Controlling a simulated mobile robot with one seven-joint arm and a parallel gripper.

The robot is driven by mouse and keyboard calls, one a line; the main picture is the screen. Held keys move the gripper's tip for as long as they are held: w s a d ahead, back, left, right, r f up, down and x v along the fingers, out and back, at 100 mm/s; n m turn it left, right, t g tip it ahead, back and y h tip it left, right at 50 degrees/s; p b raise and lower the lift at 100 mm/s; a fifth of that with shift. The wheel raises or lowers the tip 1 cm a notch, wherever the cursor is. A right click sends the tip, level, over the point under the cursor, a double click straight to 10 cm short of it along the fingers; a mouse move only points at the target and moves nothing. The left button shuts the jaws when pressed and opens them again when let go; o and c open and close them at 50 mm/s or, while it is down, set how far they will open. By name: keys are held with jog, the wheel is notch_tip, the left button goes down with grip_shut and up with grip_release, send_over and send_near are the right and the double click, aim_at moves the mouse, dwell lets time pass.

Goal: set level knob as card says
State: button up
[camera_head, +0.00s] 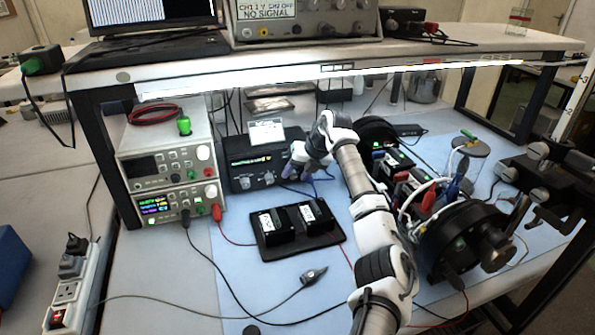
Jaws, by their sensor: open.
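A black box (250,172) with small knobs on its front stands under the shelf. I cannot read its labels, so I cannot tell which knob is the level knob. A white card (266,132) stands upright at the top of the box. Its writing is too small to read. My arm reaches in from the lower right. My gripper (291,171) is open at the right end of the box's front, close to the panel. It hides that part of the front. I cannot tell whether the fingers touch or surround a knob.
Stacked bench instruments (168,165) with leads stand left of the box. A black tray (275,257) with two black blocks lies in front. Loose cables cross the blue mat (240,290). Cabled equipment (465,235) crowds the right. The shelf (300,62) hangs over the back.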

grip_shut()
jog(key=shift+h, duration=0.3)
